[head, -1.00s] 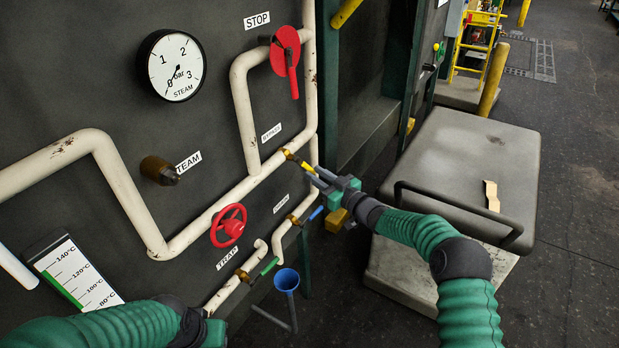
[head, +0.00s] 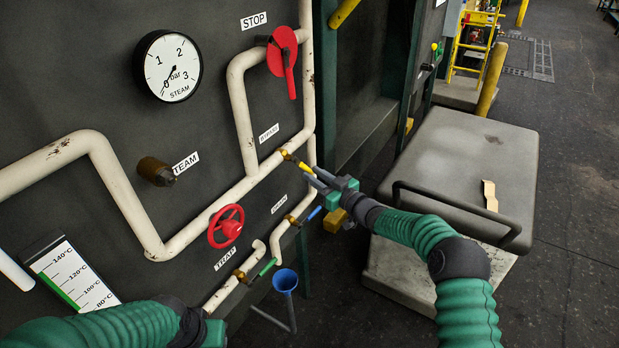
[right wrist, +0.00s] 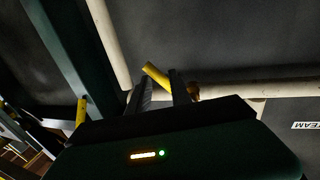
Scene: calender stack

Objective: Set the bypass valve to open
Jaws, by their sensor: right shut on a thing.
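The bypass valve (head: 288,155) is a brass body on the cream pipe below the BYPASS label (head: 269,133), with a yellow lever (head: 304,167) pointing down and right. My right gripper (head: 314,178) is shut on the yellow lever. In the right wrist view the yellow lever (right wrist: 156,74) shows between the two dark fingers (right wrist: 160,93), its end standing out past them. My left gripper (head: 208,333) is low at the bottom left, away from the valve; its fingers are not clear.
Close by are a blue lever (head: 314,213), a green lever (head: 267,267) by the TRAP label, a red handwheel (head: 226,227) and a red STOP lever (head: 290,80). A blue funnel (head: 286,281) stands below. A grey cart (head: 465,165) is at the right.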

